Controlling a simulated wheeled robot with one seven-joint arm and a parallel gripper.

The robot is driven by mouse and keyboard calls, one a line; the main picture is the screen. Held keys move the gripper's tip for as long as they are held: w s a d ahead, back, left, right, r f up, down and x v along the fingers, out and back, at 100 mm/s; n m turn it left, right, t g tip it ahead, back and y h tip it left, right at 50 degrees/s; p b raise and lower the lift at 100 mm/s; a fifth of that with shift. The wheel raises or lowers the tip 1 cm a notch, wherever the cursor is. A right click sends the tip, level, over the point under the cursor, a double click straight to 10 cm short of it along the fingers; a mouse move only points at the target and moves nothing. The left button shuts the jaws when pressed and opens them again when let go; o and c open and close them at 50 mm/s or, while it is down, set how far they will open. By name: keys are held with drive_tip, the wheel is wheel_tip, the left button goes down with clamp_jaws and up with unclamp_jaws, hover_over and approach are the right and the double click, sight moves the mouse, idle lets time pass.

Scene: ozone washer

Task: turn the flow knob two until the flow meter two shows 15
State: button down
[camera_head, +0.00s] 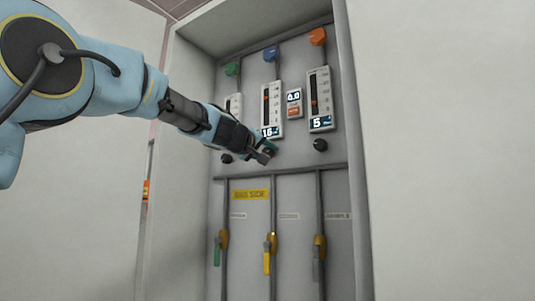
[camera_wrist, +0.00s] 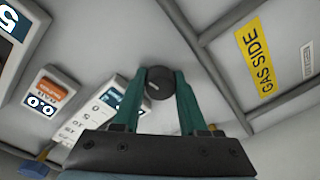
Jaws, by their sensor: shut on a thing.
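Flow meter two (camera_head: 271,108) is the middle of three upright meters on the grey panel. Its small display seems to read 16, though the last digit is hard to make out. Flow knob two (camera_wrist: 158,83), a dark round knob with a light mark, sits between the green fingers of my gripper (camera_wrist: 159,76) in the wrist view. My gripper (camera_head: 267,151) is shut on this knob, just below the middle meter. In the head view the knob is hidden behind the gripper.
The right meter (camera_head: 319,98) shows 5, with its own black knob (camera_head: 320,145) below. Another black knob (camera_head: 226,158) is at left. A small display unit (camera_head: 294,102) sits between meters. Cabinet walls flank the panel.

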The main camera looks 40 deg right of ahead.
drive_tip(key=shift+f+n, duration=0.1)
drive_tip(key=shift+n, duration=0.9)
drive_tip(key=shift+c, duration=2.4)
unclamp_jaws()
drive_tip(key=b+v, duration=0.5)
drive_tip(key=v, duration=0.5)
drive_tip(key=shift+a, duration=0.4)
